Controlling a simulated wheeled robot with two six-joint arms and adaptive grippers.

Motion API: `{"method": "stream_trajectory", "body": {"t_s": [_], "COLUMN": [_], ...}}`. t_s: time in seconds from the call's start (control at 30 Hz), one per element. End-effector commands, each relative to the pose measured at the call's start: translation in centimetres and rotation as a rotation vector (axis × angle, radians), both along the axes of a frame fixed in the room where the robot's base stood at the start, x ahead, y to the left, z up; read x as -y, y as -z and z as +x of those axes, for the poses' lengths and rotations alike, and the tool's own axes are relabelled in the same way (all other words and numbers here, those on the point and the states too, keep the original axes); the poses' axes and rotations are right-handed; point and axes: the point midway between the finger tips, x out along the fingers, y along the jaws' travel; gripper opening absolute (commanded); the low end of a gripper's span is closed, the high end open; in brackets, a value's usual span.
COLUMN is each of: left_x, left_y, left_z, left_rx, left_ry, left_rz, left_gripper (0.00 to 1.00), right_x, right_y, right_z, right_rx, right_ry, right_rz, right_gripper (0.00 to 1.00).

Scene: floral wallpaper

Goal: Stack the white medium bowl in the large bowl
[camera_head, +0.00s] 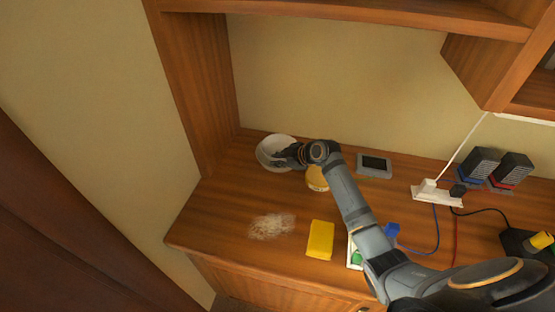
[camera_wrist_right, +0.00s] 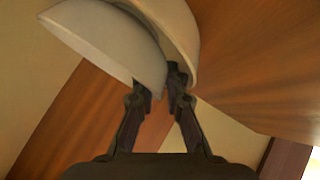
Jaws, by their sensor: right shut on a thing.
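The white medium bowl (camera_wrist_right: 110,45) fills the upper left of the right wrist view, tilted, with its rim at my right gripper (camera_wrist_right: 160,84). The gripper is shut on that rim. A cream large bowl (camera_wrist_right: 184,35) shows behind and beside it. In the head view the white bowl (camera_head: 280,147) overlaps the large bowl (camera_head: 263,159) at the back left of the desk, by my right gripper (camera_head: 277,158). I cannot tell whether the white bowl rests on the large one or is held above it. My left gripper is not in view.
A small yellow container (camera_head: 317,181) stands beside my right wrist, partly hidden. A yellow block (camera_head: 320,240) and a pale scattered patch (camera_head: 271,226) lie nearer the front. A grey tablet (camera_head: 374,165) and a power strip (camera_head: 436,194) are to the right. The left wooden panel (camera_head: 205,90) is close to the bowls.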

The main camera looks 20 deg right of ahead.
Motion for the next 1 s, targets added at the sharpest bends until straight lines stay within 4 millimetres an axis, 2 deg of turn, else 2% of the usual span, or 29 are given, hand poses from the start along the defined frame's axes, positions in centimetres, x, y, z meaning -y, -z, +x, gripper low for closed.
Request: {"method": "stream_trajectory", "body": {"t_s": [0.17,0.2,0.27,0.53,0.67,0.77,1.0], "left_x": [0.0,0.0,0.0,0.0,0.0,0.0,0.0], "left_y": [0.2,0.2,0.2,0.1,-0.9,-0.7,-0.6], "left_z": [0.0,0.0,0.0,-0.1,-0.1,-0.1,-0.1], "left_rx": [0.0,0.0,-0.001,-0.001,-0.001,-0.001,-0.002], "left_ry": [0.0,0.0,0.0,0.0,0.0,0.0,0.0], "left_rz": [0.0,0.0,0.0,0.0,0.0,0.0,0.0], "left_gripper": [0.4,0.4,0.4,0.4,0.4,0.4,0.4], "right_x": [0.0,0.0,0.0,0.0,0.0,0.9,3.5], "right_y": [0.2,0.3,0.3,0.3,-1.2,-2.0,-6.1], "right_z": [0.0,0.0,0.0,0.0,0.0,-1.2,-5.4], "right_rx": [0.001,0.0,0.0,-0.001,0.001,0.0,0.0], "right_ry": [0.0,0.0,0.0,-0.001,-0.001,0.001,0.0], "right_rz": [0.001,0.0,0.0,0.0,0.0,-0.006,-0.01], "right_gripper": [0.0,0.16,0.22,0.22,0.22,0.22,0.22]}}
